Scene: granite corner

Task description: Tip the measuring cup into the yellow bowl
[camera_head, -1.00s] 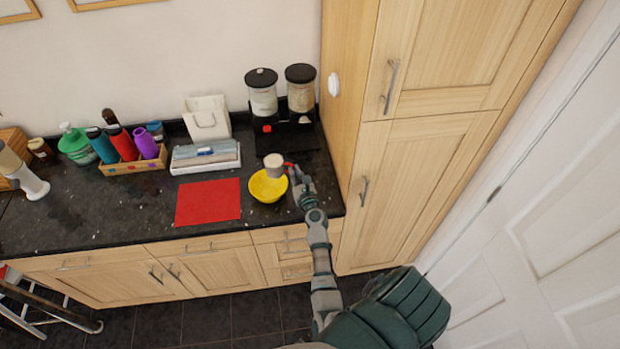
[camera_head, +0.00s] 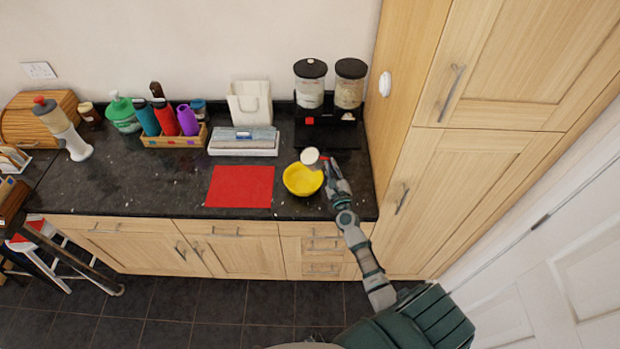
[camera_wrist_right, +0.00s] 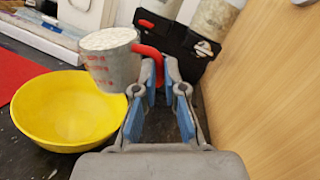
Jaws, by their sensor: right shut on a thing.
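The measuring cup (camera_wrist_right: 113,60) is clear with red markings and a red handle, and it is filled near its rim with something whitish. My right gripper (camera_wrist_right: 165,75) is shut on its red handle. The cup looks close to upright, slightly tilted, beside and above the right rim of the yellow bowl (camera_wrist_right: 68,108). In the head view the cup (camera_head: 310,156) overlaps the bowl's back right edge, and the bowl (camera_head: 302,180) stands on the dark counter. The inside of the bowl that shows looks empty. My left gripper is not in view.
A red mat (camera_head: 240,187) lies left of the bowl. Two dispensers with black lids (camera_head: 310,82) stand behind, near the tall wooden cupboard (camera_head: 480,180) on the right. A wooden caddy with bottles (camera_head: 174,138) and a white tray (camera_head: 243,142) stand further left.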

